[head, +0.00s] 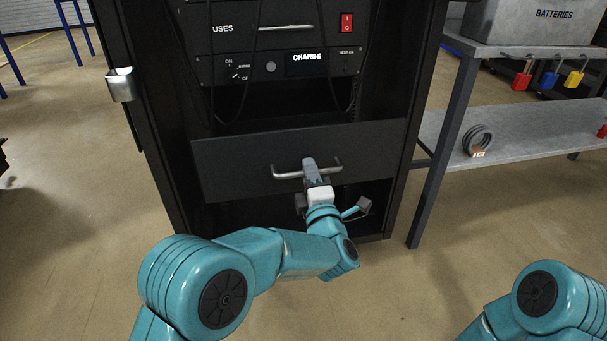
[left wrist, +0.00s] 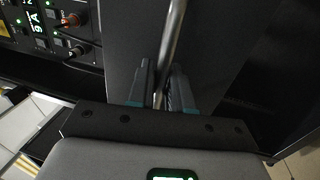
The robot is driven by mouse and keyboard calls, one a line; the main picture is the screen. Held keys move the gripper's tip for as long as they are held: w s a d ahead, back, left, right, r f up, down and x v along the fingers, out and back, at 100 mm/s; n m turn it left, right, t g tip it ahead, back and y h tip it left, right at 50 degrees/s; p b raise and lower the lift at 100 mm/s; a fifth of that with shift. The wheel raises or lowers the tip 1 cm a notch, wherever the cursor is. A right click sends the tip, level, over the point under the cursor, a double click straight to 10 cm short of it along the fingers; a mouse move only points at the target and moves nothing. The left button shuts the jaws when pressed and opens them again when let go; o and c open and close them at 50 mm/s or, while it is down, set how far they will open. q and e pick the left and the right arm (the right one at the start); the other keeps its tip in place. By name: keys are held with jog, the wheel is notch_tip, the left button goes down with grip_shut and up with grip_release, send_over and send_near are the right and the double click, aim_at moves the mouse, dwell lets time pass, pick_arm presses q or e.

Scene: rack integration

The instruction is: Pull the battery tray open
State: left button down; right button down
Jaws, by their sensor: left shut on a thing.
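The battery tray (head: 235,157) is a dark drawer front low in the black rack. It has a silver bar handle (head: 288,175) across its middle. The tray front looks tilted in the head view, and I cannot tell how far out it stands. My left gripper (head: 310,167) is shut on the handle near its middle. In the left wrist view, the fingers (left wrist: 161,88) are on both sides of the handle bar (left wrist: 174,38), in front of the dark tray face (left wrist: 130,45). My right arm shows at the lower right of the head view, but its gripper is out of the picture.
The floor (head: 75,190) left of the rack is clear.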

pick_arm(q)
jog(key=shift+w+a, duration=0.1)
